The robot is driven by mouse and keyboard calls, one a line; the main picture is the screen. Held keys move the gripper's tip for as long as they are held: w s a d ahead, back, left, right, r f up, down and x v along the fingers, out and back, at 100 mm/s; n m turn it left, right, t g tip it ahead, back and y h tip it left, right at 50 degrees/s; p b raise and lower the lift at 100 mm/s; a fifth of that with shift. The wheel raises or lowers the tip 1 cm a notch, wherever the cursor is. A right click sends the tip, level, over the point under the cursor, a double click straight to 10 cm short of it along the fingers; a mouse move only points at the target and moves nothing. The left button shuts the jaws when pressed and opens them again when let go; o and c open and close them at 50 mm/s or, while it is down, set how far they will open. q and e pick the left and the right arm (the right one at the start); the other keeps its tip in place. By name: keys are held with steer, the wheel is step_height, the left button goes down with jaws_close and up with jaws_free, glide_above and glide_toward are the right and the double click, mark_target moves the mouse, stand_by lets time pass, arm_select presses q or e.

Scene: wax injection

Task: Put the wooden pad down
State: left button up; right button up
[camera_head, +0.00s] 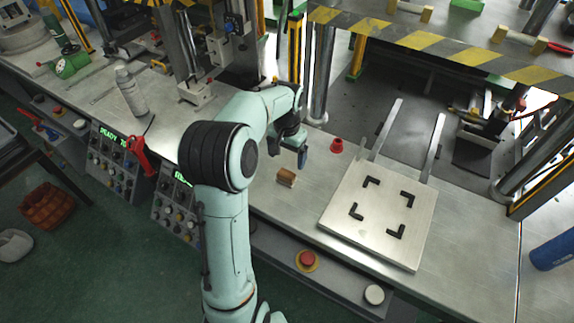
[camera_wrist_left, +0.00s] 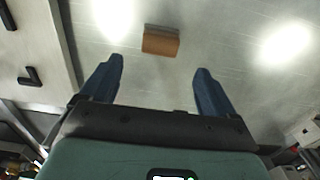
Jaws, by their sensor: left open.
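The wooden pad (camera_head: 286,177) is a small brown block lying on the metal bench top, left of the square plate. In the left wrist view the wooden pad (camera_wrist_left: 161,41) lies beyond the fingertips, near the middle of the gap between them, with nothing touching it. My left gripper (camera_head: 303,157) is above the bench, up and to the right of the pad in the head view. Its two blue fingers (camera_wrist_left: 157,77) are spread apart and empty. My right gripper is not in view.
A square metal plate (camera_head: 340,213) with black corner marks lies right of the pad. A red cone-like part (camera_head: 336,146) stands behind it. A bottle (camera_head: 131,91) and red-handled tool (camera_head: 140,155) are at left. The bench around the pad is clear.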

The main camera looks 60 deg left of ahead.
arm_select(q)
steer(key=shift+r, duration=1.65)
